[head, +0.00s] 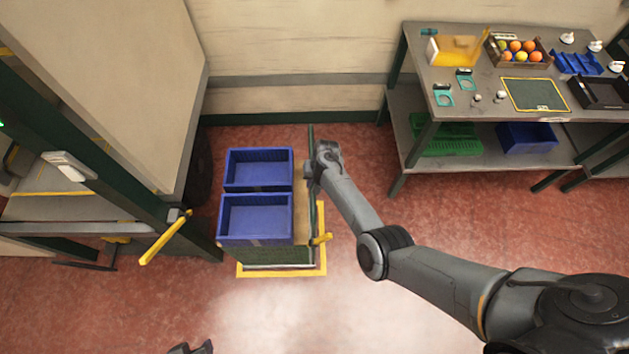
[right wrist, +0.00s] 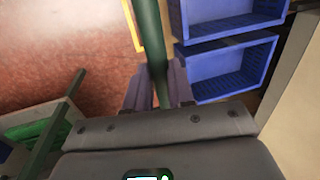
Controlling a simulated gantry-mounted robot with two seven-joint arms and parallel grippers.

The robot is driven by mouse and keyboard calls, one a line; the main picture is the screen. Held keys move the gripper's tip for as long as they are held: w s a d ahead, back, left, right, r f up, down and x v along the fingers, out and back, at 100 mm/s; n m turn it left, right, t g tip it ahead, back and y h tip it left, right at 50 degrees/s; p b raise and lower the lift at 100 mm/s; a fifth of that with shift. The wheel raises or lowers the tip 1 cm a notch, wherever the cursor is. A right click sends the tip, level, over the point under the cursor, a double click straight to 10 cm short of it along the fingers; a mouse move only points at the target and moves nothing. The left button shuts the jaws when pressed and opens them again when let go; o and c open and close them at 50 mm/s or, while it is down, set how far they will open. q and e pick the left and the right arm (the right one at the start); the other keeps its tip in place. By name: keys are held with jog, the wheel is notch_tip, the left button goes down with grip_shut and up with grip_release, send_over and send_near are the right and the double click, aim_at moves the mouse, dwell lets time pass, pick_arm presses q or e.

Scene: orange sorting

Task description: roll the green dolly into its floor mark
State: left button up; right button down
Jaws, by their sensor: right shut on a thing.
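The green dolly (head: 268,257) carries two blue crates (head: 258,239), one behind the other. Its green upright handle frame (head: 312,225) stands on its right side. The floor mark, a yellow outline (head: 323,262), shows along the dolly's front and right sides; the crates and dolly hide the rest. My right gripper (head: 316,172) is at the handle. In the right wrist view its fingers (right wrist: 157,88) are shut around the green bar (right wrist: 150,35). A dark tip at the bottom edge seems to be my left gripper (head: 190,348), mostly cut off.
A large cabinet-like unit with a yellow lever (head: 165,238) stands close on the left. A grey workbench (head: 440,75) at the back right holds oranges in a crate (head: 518,50) and trays. The wall is behind the dolly. Red floor in front (head: 290,315) is clear.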

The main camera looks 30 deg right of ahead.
jog(key=shift+w+a, duration=0.1)
jog(key=shift+a, duration=0.05)
jog(key=c, duration=1.4)
grip_release()
jog(key=o, duration=0.4)
jog(key=shift+w+a, duration=0.1)
jog(key=shift+a, duration=0.1)
jog(key=shift+o, duration=0.2)
jog(key=shift+d, duration=0.15)
jog(key=p+v, duration=0.1)
jog(key=v, duration=0.9)
jog(key=shift+r, duration=0.4)
